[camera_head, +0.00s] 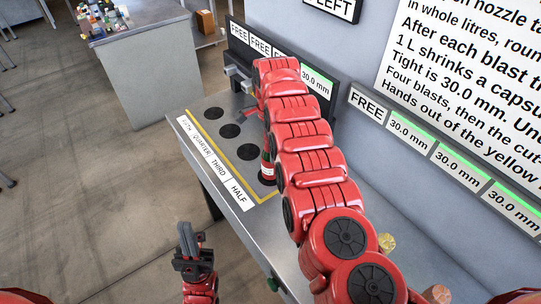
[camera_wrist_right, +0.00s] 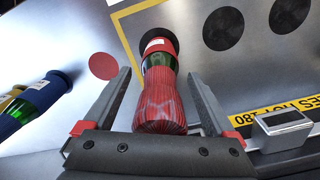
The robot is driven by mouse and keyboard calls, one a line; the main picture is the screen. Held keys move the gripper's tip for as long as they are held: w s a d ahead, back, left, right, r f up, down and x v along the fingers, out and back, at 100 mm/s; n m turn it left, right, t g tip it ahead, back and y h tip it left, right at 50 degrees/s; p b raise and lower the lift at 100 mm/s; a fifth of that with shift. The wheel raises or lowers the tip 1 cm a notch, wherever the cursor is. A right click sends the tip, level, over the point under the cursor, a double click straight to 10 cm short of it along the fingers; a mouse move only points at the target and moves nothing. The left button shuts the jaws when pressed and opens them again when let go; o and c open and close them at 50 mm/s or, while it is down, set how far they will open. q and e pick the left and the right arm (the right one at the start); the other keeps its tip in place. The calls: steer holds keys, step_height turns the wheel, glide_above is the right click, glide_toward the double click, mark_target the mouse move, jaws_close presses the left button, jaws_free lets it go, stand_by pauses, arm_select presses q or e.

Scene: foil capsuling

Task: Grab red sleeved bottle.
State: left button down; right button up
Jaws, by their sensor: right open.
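The red sleeved bottle (camera_wrist_right: 158,95) is green glass with a white label and a wrinkled red sleeve over its top. In the right wrist view it stands on a black disc, between the two fingers of my right gripper (camera_wrist_right: 158,75). The fingers are apart, with a visible gap on each side of the bottle. In the head view the bottle (camera_head: 267,169) shows only partly beside my red right arm, at the HALF end of the disc row. My left gripper (camera_head: 186,245) is low in the head view, away from the bench; its jaw opening is unclear.
A red disc (camera_wrist_right: 102,66) marks the metal surface. Empty black discs (camera_head: 230,131) run along the bench. A cluttered grey table (camera_head: 150,70) stands behind.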

jaws_close()
stand_by(0.4)
